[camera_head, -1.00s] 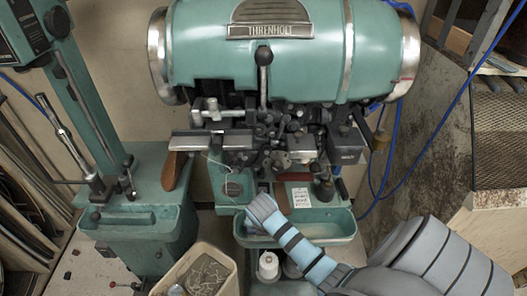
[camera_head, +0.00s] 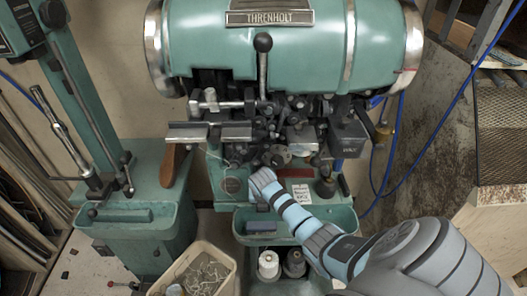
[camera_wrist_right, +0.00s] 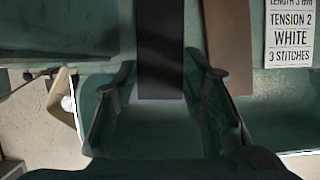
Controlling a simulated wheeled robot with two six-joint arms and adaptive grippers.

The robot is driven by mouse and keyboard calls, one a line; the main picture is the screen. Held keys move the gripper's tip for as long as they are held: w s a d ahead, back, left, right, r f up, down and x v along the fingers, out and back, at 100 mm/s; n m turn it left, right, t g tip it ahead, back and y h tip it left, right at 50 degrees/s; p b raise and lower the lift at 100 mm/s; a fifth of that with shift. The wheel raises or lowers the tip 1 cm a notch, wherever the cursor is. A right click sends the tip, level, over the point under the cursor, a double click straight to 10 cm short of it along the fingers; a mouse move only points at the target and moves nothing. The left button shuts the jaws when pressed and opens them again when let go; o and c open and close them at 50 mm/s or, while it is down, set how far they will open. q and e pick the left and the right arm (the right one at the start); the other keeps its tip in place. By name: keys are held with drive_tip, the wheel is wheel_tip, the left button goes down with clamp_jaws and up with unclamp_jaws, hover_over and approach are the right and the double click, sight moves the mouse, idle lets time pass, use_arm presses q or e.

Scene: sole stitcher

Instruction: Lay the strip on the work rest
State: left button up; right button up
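My right gripper (camera_wrist_right: 160,72) is open in the wrist view, its two dark fingers spread wide. A dark, flat strip (camera_wrist_right: 160,45) runs from the top of that view down between the fingers, with a gap visible on both sides. In the head view my right gripper (camera_head: 258,184) is small, over the green base under the machine; its fingers and the dark strip are hard to make out there. A brown flat piece (camera_wrist_right: 228,40) lies to the right of the dark strip. A flat metal ledge (camera_head: 187,132) juts left from the machine; I cannot tell whether it is the work rest. My left gripper is out of view.
The green machine (camera_head: 290,50) hangs close above my gripper, with levers and clamps. A green trough (camera_head: 340,220) holding a dark block (camera_head: 262,226) is in front. A printed card (camera_head: 301,194), spools (camera_head: 268,262) and a bin of thread (camera_head: 230,262) are nearby.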

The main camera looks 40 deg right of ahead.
drive_tip(key=c, duration=0.5)
drive_tip(key=shift+c, duration=0.2)
drive_tip(key=shift+r, duration=0.1)
